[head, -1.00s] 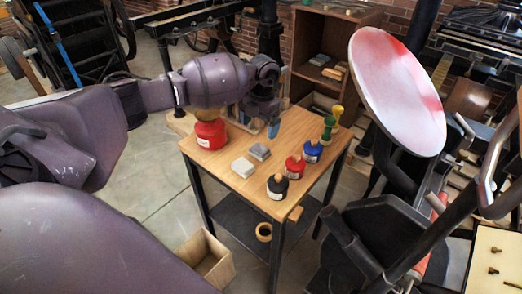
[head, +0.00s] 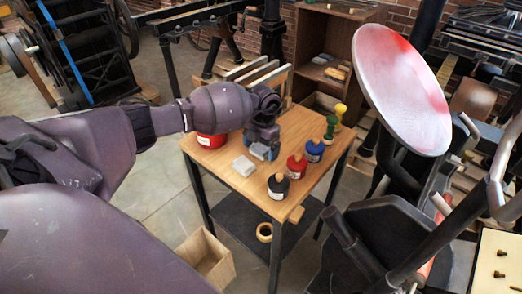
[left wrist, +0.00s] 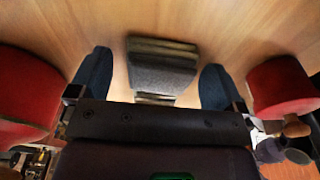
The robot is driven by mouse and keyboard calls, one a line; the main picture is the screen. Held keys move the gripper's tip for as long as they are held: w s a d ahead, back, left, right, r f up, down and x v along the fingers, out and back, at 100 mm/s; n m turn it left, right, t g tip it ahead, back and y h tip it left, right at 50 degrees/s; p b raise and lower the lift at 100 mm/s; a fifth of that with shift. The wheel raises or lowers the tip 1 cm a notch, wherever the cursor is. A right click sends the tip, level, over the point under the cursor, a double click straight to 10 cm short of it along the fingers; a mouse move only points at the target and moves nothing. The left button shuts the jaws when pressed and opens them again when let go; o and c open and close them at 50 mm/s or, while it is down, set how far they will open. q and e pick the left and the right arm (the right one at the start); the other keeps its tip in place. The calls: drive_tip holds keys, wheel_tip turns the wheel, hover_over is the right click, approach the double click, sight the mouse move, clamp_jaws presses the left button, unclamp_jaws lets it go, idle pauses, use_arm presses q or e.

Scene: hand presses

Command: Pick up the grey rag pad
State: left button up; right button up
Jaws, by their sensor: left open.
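The grey rag pad (head: 258,151) lies on the wooden table beneath my left gripper (head: 263,147), which partly covers it in the head view. In the left wrist view the grey pad (left wrist: 162,72) sits between the two blue fingertips of the open left gripper (left wrist: 155,82), with a gap on each side. The lower end of the pad is partly hidden by the gripper body. My right gripper is not in view.
A red can (head: 211,140) stands at the table's left. A press with a round disc (head: 402,90) stands to the right.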

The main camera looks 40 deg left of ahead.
sight(261, 146)
use_arm(q)
drive_tip(key=c, duration=0.8)
drive_tip(key=shift+c, duration=1)
wheel_tip(261, 146, up, 8)
drive_tip(key=shift+p, duration=0.6)
wheel_tip(261, 146, up, 12)
drive_tip(key=shift+p, duration=0.45)
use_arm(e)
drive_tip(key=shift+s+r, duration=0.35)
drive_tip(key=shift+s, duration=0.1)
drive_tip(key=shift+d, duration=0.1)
